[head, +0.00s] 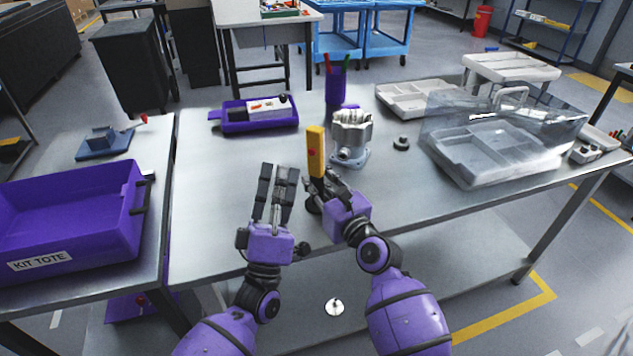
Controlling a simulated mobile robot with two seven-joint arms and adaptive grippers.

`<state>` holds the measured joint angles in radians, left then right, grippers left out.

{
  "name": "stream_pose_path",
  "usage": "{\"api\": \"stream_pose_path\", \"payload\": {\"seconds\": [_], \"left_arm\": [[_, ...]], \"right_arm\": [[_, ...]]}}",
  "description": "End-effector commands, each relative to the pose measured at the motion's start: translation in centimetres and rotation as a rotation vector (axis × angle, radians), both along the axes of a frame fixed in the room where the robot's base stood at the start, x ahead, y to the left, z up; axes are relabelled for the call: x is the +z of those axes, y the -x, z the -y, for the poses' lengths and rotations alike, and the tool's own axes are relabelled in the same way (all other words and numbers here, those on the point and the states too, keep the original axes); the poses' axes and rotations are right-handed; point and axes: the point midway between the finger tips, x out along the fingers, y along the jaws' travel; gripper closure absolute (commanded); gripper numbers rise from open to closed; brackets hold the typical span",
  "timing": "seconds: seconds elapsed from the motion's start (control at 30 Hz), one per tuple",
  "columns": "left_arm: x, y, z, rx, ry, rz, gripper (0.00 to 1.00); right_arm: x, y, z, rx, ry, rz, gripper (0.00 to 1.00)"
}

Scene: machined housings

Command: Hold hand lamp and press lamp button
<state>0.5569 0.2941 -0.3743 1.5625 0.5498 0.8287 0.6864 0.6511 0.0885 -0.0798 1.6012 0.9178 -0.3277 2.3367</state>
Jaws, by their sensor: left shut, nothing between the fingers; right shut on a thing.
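The hand lamp (316,152) is a yellow upright stick with a red spot, the button (312,153), on its side. My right gripper (318,183) is shut on the lower part of the lamp and holds it upright above the table. The gripper hides the lamp's lower end. My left gripper (279,172) is shut and empty, just left of the lamp, its fingers pointing away from me. A gap shows between its fingers and the lamp.
A machined metal housing (351,135) stands right behind the lamp. A purple tray (259,125) and purple pen cup (336,86) are farther back. A clear-lidded case (500,135) is at right. A purple kit tote (70,215) sits on the left table. The steel table (215,185) is clear left of my grippers.

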Motion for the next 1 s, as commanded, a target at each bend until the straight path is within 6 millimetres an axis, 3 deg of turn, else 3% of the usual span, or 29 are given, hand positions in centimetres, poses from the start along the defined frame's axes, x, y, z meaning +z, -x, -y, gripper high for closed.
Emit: {"api": "stream_pose_path", "payload": {"seconds": [0.2,0.23,0.4,0.77,1.0], "left_arm": [[0.0,0.1,0.0,0.000,0.000,0.001,1.00],[0.0,0.1,0.0,0.000,0.000,0.001,1.00],[0.0,0.0,0.0,0.000,0.000,0.001,1.00],[0.0,0.0,0.0,0.000,0.000,0.001,1.00],[0.0,0.0,0.0,0.000,0.000,0.001,1.00]], "right_arm": [[-0.1,-0.1,0.2,-0.004,0.004,0.000,1.00],[-0.1,-0.1,0.2,-0.004,0.004,0.000,0.73],[-0.1,-0.1,0.2,-0.004,0.004,0.000,0.53],[-0.1,0.3,0.4,-0.004,0.001,0.000,0.53],[-0.2,3.9,2.4,-0.004,0.001,-0.002,0.53]]}}
